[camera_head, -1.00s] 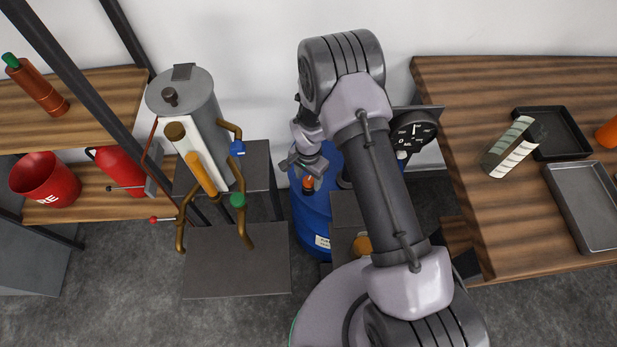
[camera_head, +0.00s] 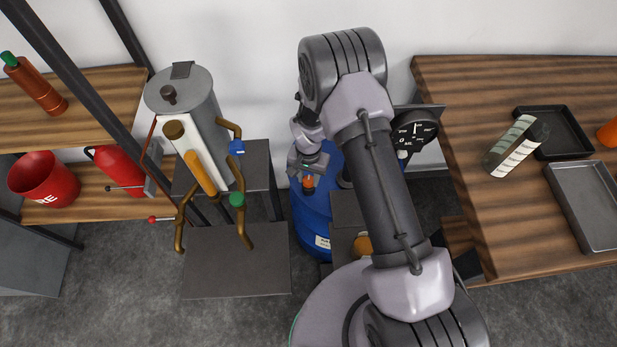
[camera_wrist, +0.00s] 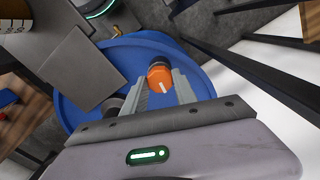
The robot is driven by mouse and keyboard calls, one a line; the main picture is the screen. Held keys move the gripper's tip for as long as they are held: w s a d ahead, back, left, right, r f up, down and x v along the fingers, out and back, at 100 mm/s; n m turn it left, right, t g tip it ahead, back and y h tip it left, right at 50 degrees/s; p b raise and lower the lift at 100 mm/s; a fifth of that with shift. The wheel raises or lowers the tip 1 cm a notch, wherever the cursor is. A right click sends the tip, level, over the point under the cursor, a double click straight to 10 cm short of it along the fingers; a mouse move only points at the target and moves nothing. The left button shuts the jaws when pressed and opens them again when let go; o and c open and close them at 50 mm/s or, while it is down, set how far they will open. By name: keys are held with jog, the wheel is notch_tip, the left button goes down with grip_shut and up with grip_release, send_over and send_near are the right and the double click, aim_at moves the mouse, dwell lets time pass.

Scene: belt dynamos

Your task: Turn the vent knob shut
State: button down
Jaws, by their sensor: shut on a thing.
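The orange vent knob (camera_wrist: 160,77) sits on top of the blue drum (camera_wrist: 105,62). A white mark shows on its face in the wrist view. My gripper (camera_wrist: 160,85) reaches down over the drum lid, with one finger on each side of the knob, shut on it. In the head view the knob (camera_head: 308,182) shows just below my gripper (camera_head: 308,172), and the drum (camera_head: 312,225) stands partly behind my arm. The fingers hide part of the knob's sides.
A dark fitting (camera_wrist: 113,106) sits on the lid beside the left finger. A grey cylinder with brown pipes (camera_head: 205,110) stands to the left. A wooden table (camera_head: 455,150) with trays is at right. A dial gauge (camera_head: 414,130) is just right of my arm.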

aim_at(309, 180)
jog(key=n, duration=0.4)
jog(key=shift+n, duration=0.3)
jog(key=n, duration=0.5)
jog(key=shift+n, duration=0.3)
jog(key=n, duration=0.5)
jog(key=shift+n, duration=2.4)
jog(key=c, duration=1)
grip_release()
notch_tip(309, 180, up, 18)
jog(key=p, duration=0.6)
jog(key=shift+f, duration=0.25)
